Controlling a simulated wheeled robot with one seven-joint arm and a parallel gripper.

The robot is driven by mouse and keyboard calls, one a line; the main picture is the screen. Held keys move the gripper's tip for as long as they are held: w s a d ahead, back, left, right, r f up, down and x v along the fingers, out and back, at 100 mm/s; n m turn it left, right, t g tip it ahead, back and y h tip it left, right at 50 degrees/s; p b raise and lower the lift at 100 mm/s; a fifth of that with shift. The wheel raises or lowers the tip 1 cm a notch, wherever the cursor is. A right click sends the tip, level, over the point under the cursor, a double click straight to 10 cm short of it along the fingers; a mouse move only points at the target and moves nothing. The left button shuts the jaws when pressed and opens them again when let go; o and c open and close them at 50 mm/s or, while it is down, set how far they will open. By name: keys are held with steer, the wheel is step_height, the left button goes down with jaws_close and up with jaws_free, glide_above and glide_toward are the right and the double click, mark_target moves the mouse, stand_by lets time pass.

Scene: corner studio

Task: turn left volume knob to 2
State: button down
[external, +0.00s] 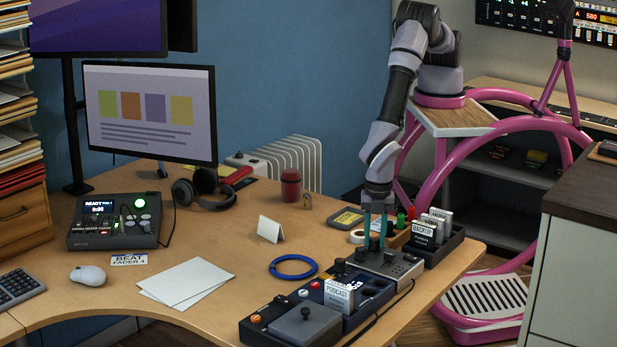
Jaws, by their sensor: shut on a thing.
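A small grey control box (400,268) sits at the right front of the wooden desk, with small dark knobs on its top. My gripper (374,247) points straight down over the back left part of this box. Its two teal fingers are shut on a knob there, which they mostly hide. The knob's pointer and any scale numbers are too small to read.
Beside the box stand a dark tray (440,250) with upright labelled cards, including "BACKUP", and a dark unit with a "PODCAST" card (338,295). A blue ring (293,267), white tape roll (357,237) and folded card (270,229) lie nearby. The desk's middle is mostly clear.

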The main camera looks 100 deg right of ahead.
mark_target(380, 244)
steer(key=shift+m, duration=3.3)
steer(key=c, duration=0.6)
jaws_free()
step_height(380, 244, up, 11)
steer(key=shift+s+a+f, duration=0.1)
